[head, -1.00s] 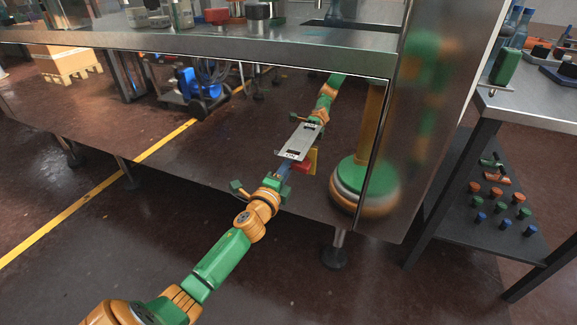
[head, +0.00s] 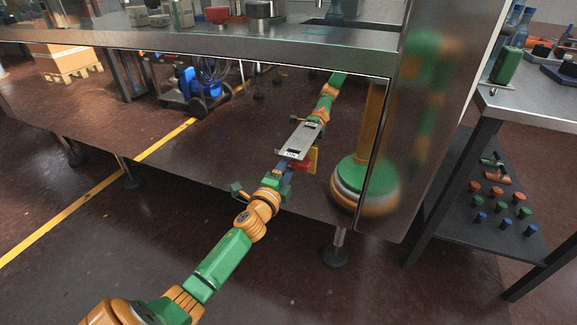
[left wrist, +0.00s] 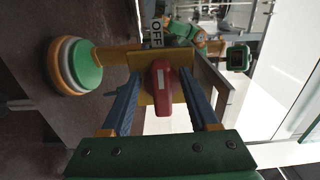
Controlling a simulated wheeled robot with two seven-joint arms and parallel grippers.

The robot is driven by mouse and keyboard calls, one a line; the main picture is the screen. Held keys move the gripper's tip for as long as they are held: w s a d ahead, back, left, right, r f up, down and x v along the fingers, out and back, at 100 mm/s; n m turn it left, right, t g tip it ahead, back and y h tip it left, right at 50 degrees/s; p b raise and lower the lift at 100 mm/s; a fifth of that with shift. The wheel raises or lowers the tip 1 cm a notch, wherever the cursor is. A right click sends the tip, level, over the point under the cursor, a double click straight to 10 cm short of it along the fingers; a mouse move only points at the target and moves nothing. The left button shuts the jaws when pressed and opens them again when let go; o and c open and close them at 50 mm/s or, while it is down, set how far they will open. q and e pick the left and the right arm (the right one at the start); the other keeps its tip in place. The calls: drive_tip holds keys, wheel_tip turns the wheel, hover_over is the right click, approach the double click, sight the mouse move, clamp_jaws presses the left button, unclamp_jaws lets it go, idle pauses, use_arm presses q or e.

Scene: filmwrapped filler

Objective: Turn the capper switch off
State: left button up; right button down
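The capper switch has a red handle (left wrist: 162,88) on a yellow plate, with an OFF label (left wrist: 157,32) beyond it in the left wrist view. In the head view the yellow plate (head: 313,160) and part of the red handle show below a grey metal plate (head: 299,140) on the machine's shiny front. My left gripper (head: 288,168) is in front of the switch. In the left wrist view its two blue fingers stand apart on either side of the red handle, with a visible gap on each side. My right gripper is in neither view.
The mirror-like steel panel (head: 225,150) reflects my arm and body. A steel counter edge (head: 200,46) runs above it. A dark side table (head: 470,205) at the right holds several coloured caps on its lower shelf. The floor in front is clear.

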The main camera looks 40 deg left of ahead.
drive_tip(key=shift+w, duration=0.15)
use_arm(q)
drive_tip(key=shift+s+d, duration=0.1)
drive_tip(key=shift+s, duration=0.35)
drive_tip(key=p+v, duration=0.1)
drive_tip(key=v, duration=0.5)
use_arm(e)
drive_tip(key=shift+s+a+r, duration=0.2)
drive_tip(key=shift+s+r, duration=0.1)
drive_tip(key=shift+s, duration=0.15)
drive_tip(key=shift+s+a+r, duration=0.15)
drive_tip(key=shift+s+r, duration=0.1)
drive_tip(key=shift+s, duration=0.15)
use_arm(q)
drive_tip(key=shift+f, duration=0.1)
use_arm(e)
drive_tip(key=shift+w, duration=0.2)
